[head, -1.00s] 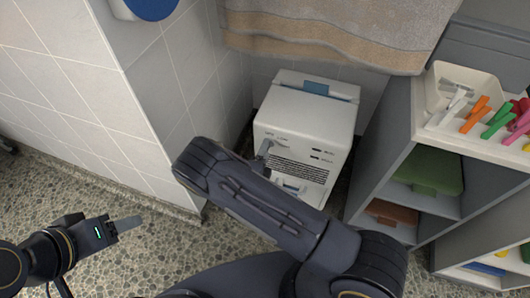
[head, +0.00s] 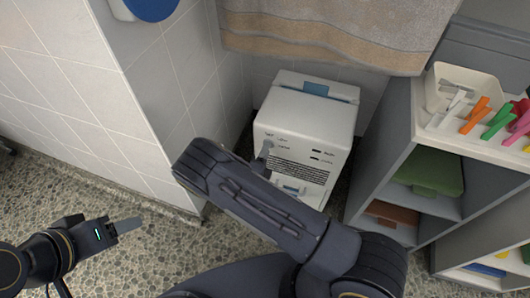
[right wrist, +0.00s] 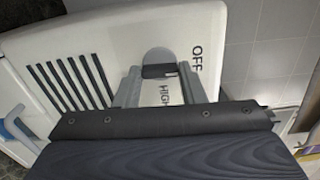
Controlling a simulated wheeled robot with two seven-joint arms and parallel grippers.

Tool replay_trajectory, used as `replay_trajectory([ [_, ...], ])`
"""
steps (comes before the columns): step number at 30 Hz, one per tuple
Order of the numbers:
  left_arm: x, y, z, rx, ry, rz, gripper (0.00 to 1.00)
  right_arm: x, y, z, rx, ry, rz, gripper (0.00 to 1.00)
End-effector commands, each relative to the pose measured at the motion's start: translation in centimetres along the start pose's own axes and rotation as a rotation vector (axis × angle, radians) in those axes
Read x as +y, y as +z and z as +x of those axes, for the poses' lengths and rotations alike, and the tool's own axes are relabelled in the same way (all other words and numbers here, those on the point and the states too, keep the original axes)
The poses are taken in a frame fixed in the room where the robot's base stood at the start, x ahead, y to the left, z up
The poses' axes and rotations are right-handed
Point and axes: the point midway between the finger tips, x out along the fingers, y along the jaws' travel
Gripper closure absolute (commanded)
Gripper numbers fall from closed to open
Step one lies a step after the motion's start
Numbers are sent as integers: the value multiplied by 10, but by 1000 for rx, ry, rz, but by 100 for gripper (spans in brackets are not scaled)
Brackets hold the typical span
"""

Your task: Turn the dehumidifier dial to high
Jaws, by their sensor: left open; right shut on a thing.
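The white dehumidifier (head: 305,108) stands on the floor between the tiled wall and the grey shelf. Its front has small dark labels, a slotted grille and a blue part below. In the right wrist view, the dial (right wrist: 157,58), a grey disc with a dark bar, sits between the fingers of my right gripper (right wrist: 159,76), which is shut on it. The words OFF and HIGH show beside the dial; its exact setting is hard to read. In the head view my right forearm hides part of the dehumidifier's lower front. My left gripper (head: 128,225) is open and empty over the floor.
A beige towel (head: 330,32) hangs above the dehumidifier. The grey shelf (head: 385,150) at the right holds folded green and brown items, with a bin of coloured clips (head: 455,90) on top. Tiled wall (head: 150,110) lies close on the left. Speckled floor at lower left is open.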

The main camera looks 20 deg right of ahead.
Motion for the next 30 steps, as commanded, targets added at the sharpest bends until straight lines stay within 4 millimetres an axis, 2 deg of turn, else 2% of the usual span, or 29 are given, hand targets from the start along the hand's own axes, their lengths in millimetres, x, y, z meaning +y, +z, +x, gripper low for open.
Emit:
replay_trajectory([
  [8,-1,2,3,0,0,0,42,1,0,-1,-2,1,182,86],
  [30,-4,5,9,0,0,0,42,1,0,-1,-1,2,882,86],
])
